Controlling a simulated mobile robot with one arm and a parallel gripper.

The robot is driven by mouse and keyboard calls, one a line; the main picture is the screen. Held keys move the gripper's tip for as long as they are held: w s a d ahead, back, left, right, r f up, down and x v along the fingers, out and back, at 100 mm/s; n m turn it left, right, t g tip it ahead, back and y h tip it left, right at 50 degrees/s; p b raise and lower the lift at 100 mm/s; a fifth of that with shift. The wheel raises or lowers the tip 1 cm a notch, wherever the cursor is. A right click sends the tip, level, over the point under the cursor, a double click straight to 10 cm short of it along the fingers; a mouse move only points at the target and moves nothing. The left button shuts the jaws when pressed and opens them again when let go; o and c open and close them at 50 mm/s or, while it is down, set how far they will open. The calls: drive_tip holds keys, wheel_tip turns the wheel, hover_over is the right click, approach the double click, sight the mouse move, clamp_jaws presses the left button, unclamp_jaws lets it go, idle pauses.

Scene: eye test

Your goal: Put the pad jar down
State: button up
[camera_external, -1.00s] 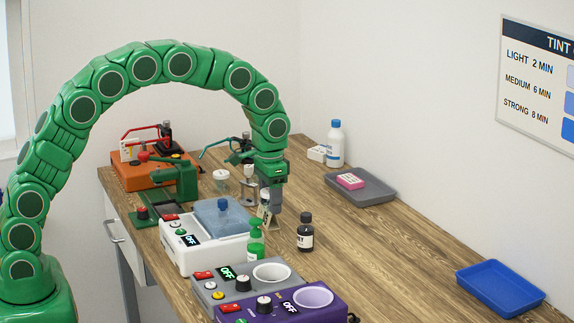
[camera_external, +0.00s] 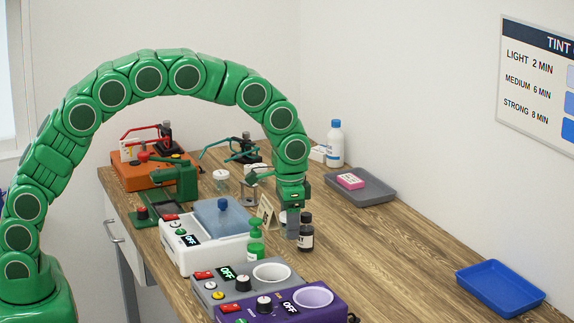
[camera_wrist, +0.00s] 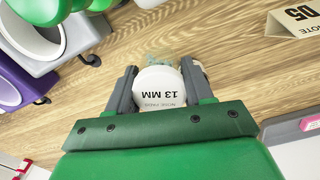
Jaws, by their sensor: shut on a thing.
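The pad jar (camera_wrist: 160,90) has a round white lid reading "NOSE PADS 13 MM". In the wrist view it is upright between the two grey fingers of my gripper (camera_wrist: 158,76), which are shut on it. In the external view my gripper (camera_external: 291,228) points down over the wooden table (camera_external: 385,255), just left of a dark bottle (camera_external: 307,232). Only a pale sliver of the jar (camera_external: 283,217) shows there beside the fingers. I cannot tell whether the jar's base touches the table.
A tent card (camera_external: 268,211) and a green pump bottle (camera_external: 255,242) stand left of my gripper. White (camera_external: 195,255), grey (camera_external: 225,297) and purple (camera_external: 285,311) machines line the near-left edge. A grey tray (camera_external: 372,193) lies behind. The table toward the blue tray (camera_external: 498,287) is clear.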

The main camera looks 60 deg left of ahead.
sight(290, 260)
drive_tip(key=shift+f, duration=3.15)
drive_tip(key=o, duration=1)
drive_tip(key=shift+f, duration=0.1)
drive_tip(key=shift+o, duration=0.2)
